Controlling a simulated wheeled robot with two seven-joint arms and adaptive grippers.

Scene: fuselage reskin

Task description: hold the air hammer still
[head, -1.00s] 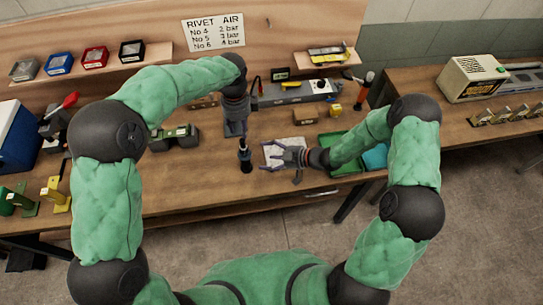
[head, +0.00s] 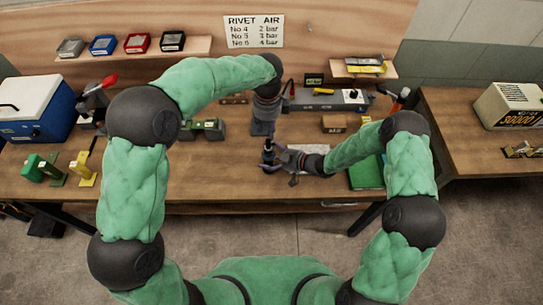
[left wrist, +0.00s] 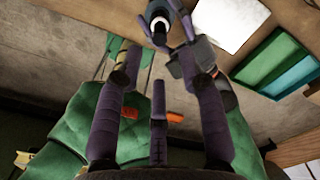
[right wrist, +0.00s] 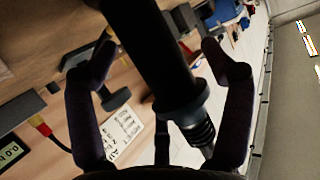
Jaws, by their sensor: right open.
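The air hammer (head: 268,152) is a dark upright tool near the front middle of the bench. In the right wrist view its thick black body (right wrist: 160,50) runs between my fingers, with a collar and a ribbed spring end. My right gripper (head: 278,158) comes from the right, its fingers on both sides of the hammer and spread, with gaps visible. My left gripper (head: 262,130) is above and just behind the hammer. In the left wrist view its fingers (left wrist: 158,52) are apart and empty, and the hammer (left wrist: 158,22) shows end-on beyond them.
A white sheet (head: 318,150) lies under my right wrist. A green tray (head: 366,174) is to the right. A grey long unit (head: 325,100) and a brown box (head: 334,123) stand behind. Yellow and green tools (head: 84,168) stand at left.

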